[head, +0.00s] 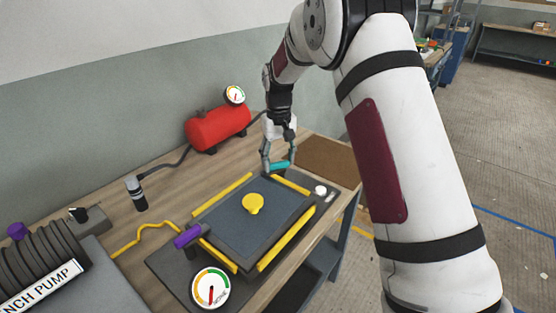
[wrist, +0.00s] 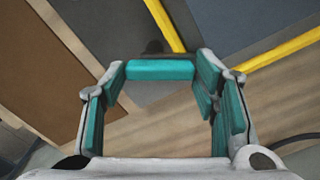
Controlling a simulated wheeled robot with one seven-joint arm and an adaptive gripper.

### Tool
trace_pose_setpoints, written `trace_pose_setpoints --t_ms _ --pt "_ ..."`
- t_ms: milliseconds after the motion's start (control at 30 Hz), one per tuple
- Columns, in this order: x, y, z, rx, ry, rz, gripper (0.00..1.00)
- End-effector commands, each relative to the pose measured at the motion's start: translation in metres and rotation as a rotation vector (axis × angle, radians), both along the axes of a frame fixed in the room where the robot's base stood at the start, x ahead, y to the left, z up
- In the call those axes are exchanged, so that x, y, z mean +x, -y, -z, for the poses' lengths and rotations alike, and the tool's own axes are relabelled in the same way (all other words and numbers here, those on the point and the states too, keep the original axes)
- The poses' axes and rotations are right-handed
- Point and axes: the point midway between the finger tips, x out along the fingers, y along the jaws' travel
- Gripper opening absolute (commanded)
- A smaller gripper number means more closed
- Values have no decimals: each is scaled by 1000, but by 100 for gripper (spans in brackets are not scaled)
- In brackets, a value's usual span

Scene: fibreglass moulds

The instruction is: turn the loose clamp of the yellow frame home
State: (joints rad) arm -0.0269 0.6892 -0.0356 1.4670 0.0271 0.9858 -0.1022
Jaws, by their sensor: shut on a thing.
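The yellow frame (head: 287,239) is made of yellow strips around a dark blue-grey panel (head: 236,222) on the bench. A yellow round piece (head: 253,203) sits mid-panel. At the frame's back corner is a clamp with a teal handle (head: 279,164). My gripper (head: 277,168) reaches down there and is shut on this handle. In the wrist view the teal handle (wrist: 160,70) lies crosswise between my fingertips, with a dark post behind it. A second clamp with a purple handle (head: 188,235) is at the frame's front left. The frames do not clearly show how far either clamp is turned.
A dial gauge (head: 210,289) stands at the front edge. A red tank (head: 218,128) with its own gauge is at the back by the wall. A yellow hose (head: 143,234) runs left toward the bench pump (head: 40,268). A brown board (head: 328,160) lies right of my gripper.

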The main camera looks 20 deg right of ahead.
Motion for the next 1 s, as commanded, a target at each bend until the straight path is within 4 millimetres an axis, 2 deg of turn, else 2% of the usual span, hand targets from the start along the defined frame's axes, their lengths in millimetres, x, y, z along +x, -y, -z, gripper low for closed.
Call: trace_pose_setpoints --t_ms 500,1000 --pt "-3 1 1 0 0 -411 27" --pt "-4 1 0 1 0 -540 27"
